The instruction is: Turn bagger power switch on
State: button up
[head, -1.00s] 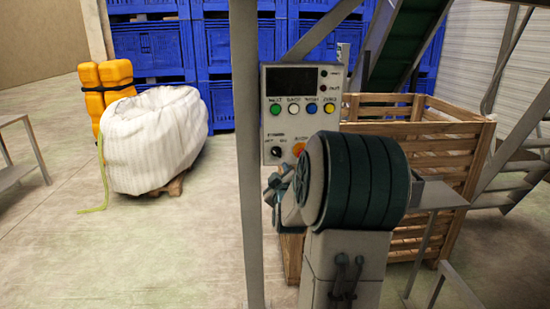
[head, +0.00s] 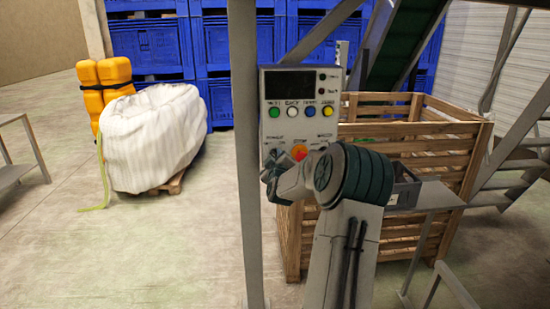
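The bagger's control panel (head: 305,100) is a light grey box fixed beside a grey upright post. It has a dark display (head: 290,84), a row of coloured buttons (head: 309,112) and an orange-red button (head: 299,152) low down. The small black rotary switch at the lower left of the panel is now largely hidden by my gripper. My gripper (head: 270,172) is in front of the panel's lower left corner, with its tip at the switch. I cannot tell whether it touches the switch, nor whether its fingers are open or shut.
The grey post (head: 248,200) stands just left of my gripper. A wooden crate (head: 440,150) is behind my arm, with a grey metal shelf (head: 432,196) to the right. A white bulk bag (head: 155,140) stands at left, with open floor between.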

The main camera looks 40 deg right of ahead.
jog(key=shift+w, duration=0.1)
grip_shut()
jog(key=shift+f+m+b, duration=0.2)
jog(key=shift+m+b, duration=0.1)
jog(key=shift+b, duration=0.8)
jog(key=m+b, duration=0.5)
jog(key=b, duration=0.1)
jog(key=m+b, duration=0.6)
jog(key=b, duration=0.1)
jog(key=m+b, duration=0.6)
jog(key=shift+s+d+r, duration=0.1)
jog(key=shift+s+d, duration=0.15)
jog(key=shift+d, duration=0.1)
jog(key=shift+b, duration=0.3)
